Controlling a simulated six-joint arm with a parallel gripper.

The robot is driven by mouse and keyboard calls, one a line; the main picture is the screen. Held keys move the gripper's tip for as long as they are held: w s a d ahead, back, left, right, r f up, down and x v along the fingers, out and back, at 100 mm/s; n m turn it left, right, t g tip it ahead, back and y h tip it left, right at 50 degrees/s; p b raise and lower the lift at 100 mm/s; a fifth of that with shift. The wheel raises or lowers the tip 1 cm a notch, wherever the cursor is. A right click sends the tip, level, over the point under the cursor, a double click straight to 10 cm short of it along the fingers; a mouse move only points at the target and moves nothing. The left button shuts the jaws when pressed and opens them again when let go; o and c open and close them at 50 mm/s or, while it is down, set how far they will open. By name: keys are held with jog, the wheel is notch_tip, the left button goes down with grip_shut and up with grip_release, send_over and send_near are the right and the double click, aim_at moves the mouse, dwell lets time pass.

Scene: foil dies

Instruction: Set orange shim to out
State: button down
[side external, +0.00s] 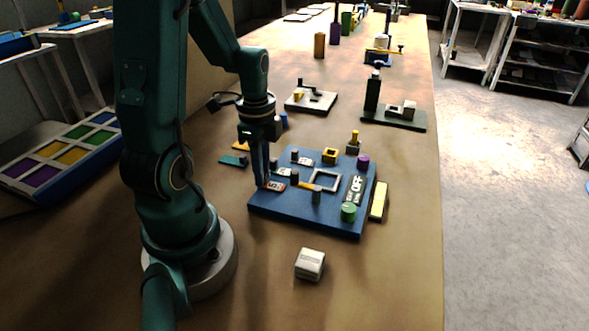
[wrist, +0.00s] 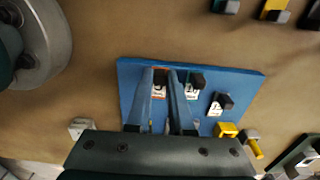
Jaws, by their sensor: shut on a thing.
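The blue board (side external: 335,222) lies flat on the table and also shows in the wrist view (wrist: 135,85). The orange shim (side external: 273,186) is a small orange-edged piece with a pale label near the board's left corner. In the wrist view the orange shim (wrist: 158,93) has a dark knob at its top end. My gripper (side external: 264,185) points down at it from above. In the wrist view my gripper (wrist: 164,72) has its fingers on either side of the knob and is shut on it. The fingers hide part of the shim, and I cannot read its label.
Beside it are a green-edged labelled piece (wrist: 192,92) and a white one (wrist: 215,109), each with a dark knob. The board also carries a square frame (side external: 326,180), a green knob (side external: 349,212) and an "OFF" plate (side external: 355,187). A white block (side external: 310,264) stands in front.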

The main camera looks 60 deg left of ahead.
jog(key=shift+s+a, duration=0.1)
jog(key=c, duration=0.8)
grip_release()
jog(key=shift+r, duration=2.6)
